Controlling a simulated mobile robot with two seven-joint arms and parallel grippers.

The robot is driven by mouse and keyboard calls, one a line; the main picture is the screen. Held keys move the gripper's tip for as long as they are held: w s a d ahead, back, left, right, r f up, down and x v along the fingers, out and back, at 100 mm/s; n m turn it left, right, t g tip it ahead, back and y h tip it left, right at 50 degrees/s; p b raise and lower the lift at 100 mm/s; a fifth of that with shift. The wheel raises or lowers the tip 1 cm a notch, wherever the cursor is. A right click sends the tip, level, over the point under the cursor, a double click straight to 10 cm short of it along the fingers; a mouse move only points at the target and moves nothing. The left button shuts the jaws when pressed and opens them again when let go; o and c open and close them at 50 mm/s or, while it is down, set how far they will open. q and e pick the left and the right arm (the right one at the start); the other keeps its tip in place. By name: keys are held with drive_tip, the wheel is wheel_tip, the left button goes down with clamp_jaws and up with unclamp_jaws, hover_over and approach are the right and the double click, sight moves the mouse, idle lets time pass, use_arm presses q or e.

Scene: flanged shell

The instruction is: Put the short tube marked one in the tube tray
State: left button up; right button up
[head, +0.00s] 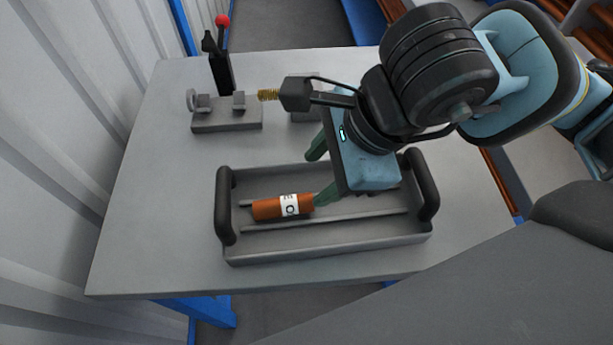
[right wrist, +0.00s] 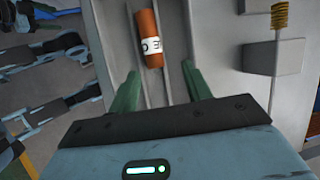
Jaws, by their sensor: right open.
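The short orange tube (head: 268,209) with a white label lies on its side in the grey tube tray (head: 330,247), on the rails at the left half. Part of the label's lettering shows. The tube also shows in the right wrist view (right wrist: 148,25), ahead of the fingers. My right gripper (head: 318,175) is over the tray at the tube's right end, with its green fingers apart. In the right wrist view the gripper (right wrist: 162,88) is open and empty, and the tube lies beyond the fingertips. My left gripper is not in view.
The tray has black handles (head: 227,205) at both ends. A grey fixture (head: 226,114) with a red-knobbed lever (head: 222,21) stands at the back left. A grey block shows partly behind my right arm. The table's left side and front are clear.

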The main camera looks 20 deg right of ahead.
drive_tip(key=shift+p+v, duration=0.3)
drive_tip(key=shift+v, duration=2)
drive_tip(key=shift+w+r, duration=0.1)
